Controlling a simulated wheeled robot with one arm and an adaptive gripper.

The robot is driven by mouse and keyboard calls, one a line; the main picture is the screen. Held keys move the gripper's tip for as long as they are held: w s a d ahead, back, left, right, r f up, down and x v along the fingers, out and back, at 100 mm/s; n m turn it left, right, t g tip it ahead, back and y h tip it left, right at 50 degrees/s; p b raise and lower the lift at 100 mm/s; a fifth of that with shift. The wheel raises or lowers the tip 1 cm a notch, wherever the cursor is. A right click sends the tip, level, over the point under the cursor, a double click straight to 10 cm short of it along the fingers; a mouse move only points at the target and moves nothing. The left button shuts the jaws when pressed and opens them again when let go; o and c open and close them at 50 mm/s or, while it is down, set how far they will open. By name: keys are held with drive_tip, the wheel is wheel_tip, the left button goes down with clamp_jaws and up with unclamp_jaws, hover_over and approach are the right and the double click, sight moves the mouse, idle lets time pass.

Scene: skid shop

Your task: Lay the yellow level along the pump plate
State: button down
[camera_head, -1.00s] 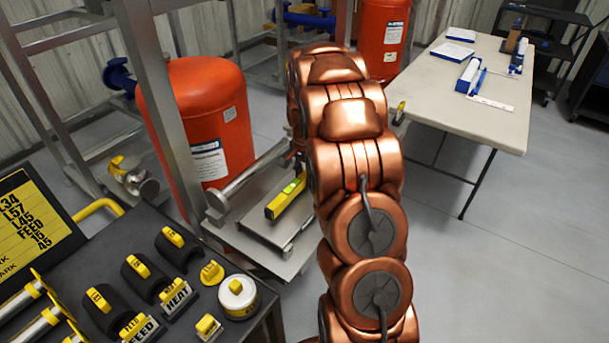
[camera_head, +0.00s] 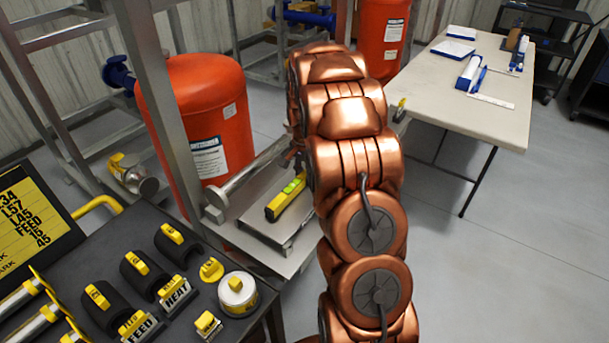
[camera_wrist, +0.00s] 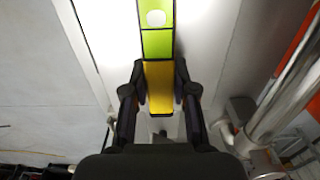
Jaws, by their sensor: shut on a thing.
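The yellow level (camera_head: 284,200) has green windows and is partly hidden behind my copper arm in the head view. In the wrist view the level (camera_wrist: 158,80) runs up from between the fingers of my gripper (camera_wrist: 160,88), which is shut on it. In the head view my gripper is mostly hidden by my arm. The pump plate (camera_head: 262,231) is a grey metal plate under the level. The level lies over the plate, roughly along its length. I cannot tell whether it touches the plate.
A metal pipe (camera_head: 250,174) runs beside the plate, with an orange tank (camera_head: 200,110) behind it. A dark bench (camera_head: 195,270) with black and yellow fittings is at the lower left. A white table (camera_head: 475,100) stands to the right. The floor there is clear.

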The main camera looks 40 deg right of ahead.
drive_tip(key=shift+f, duration=0.25)
drive_tip(key=c, duration=0.8)
unclamp_jaws()
drive_tip(key=shift+c, duration=0.2)
drive_tip(key=shift+c, duration=0.6)
drive_tip(key=shift+r, duration=0.15)
drive_tip(key=shift+r, duration=3.9)
